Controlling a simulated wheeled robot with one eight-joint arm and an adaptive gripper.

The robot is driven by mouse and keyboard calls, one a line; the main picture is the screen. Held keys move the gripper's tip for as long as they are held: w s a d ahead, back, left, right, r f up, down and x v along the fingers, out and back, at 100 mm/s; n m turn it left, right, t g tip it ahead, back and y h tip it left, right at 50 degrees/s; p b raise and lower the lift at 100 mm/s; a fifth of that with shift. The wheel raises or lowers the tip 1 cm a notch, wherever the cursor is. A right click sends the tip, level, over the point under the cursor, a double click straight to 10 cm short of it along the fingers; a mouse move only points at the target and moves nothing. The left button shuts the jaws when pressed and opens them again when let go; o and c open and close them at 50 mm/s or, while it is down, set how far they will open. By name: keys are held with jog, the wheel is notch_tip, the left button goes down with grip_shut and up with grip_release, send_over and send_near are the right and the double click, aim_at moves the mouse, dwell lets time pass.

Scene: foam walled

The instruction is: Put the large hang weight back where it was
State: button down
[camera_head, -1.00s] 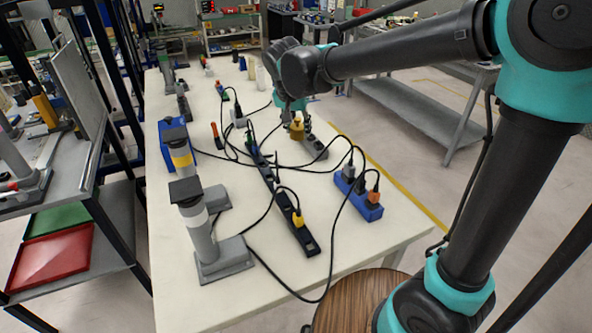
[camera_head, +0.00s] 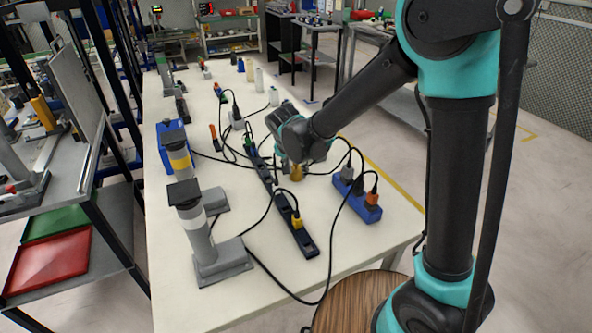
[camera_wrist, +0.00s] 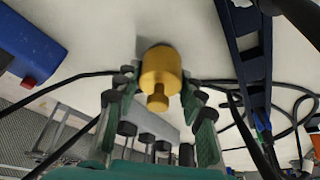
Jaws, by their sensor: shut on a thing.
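The large hang weight is a brass-coloured cylinder with a narrower knob (camera_wrist: 160,68). In the wrist view it sits between the fingertips of my gripper (camera_wrist: 158,82), which is shut on it. In the head view the hang weight (camera_head: 296,174) shows just below my gripper (camera_head: 297,160), over the table between the black and blue power strips. I cannot tell whether it touches the table. My arm hides this block in the head view.
A black power strip (camera_head: 297,230) lies left of the gripper and a blue power strip (camera_head: 358,197) right of it. Black cables cross the table around them. Grey stands (camera_head: 222,262) are at the left. The white table's (camera_head: 350,262) front right is mostly bare.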

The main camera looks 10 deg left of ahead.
jog(key=shift+f, duration=0.15)
jog(key=c, duration=0.9)
grip_release()
jog(key=v, duration=1.2)
jog(key=shift+s, duration=0.1)
